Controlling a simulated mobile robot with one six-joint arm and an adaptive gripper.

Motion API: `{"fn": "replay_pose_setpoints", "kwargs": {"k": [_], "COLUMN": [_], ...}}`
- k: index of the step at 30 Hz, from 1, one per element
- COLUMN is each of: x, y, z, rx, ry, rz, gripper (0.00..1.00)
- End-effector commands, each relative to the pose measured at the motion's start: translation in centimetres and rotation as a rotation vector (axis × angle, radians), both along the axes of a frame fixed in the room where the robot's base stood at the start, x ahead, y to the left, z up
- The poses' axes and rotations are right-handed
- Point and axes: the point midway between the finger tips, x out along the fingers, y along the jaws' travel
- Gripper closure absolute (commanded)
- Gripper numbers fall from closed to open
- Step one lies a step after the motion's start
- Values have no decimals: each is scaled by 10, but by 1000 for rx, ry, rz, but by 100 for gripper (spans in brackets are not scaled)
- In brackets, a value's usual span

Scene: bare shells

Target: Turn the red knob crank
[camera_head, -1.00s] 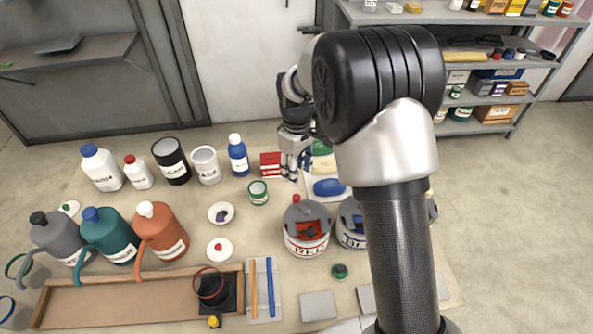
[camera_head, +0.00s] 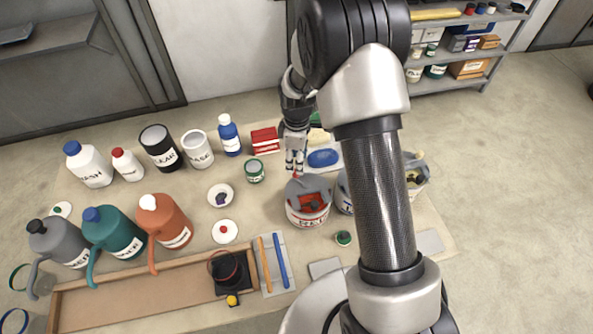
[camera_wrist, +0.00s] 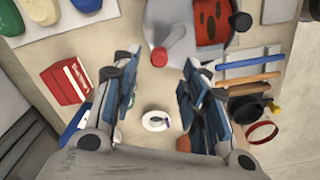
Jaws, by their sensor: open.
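The red knob (camera_wrist: 159,57) stands at the end of a grey crank arm (camera_wrist: 173,28) on a round pot of red paint in the wrist view. In the head view the pot (camera_head: 306,209), with red lettering on its front, stands in the middle of the table, and its knob (camera_head: 296,176) shows small at its back edge. My gripper (camera_head: 295,170) points down right above the knob there. In the wrist view my gripper (camera_wrist: 162,63) is open and empty, with the knob showing between its two fingertips. I cannot tell how far above the knob the tips are.
A second pot (camera_head: 345,193) stands right of the red one, partly hidden by my arm. A red box (camera_head: 265,140), a green-labelled can (camera_head: 254,171) and white dishes (camera_head: 220,195) lie left and behind. A wooden tray (camera_head: 140,290) lies at front left.

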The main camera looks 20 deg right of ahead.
Motion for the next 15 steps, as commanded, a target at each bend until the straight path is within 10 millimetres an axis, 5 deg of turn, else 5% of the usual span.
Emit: {"fn": "replay_pose_setpoints", "kwargs": {"k": [6, 15], "x": [0, 1], "y": [0, 0], "z": [-41, -59], "rx": [0, 0], "ry": [1, -1], "rz": [0, 0], "gripper": [59, 59]}}
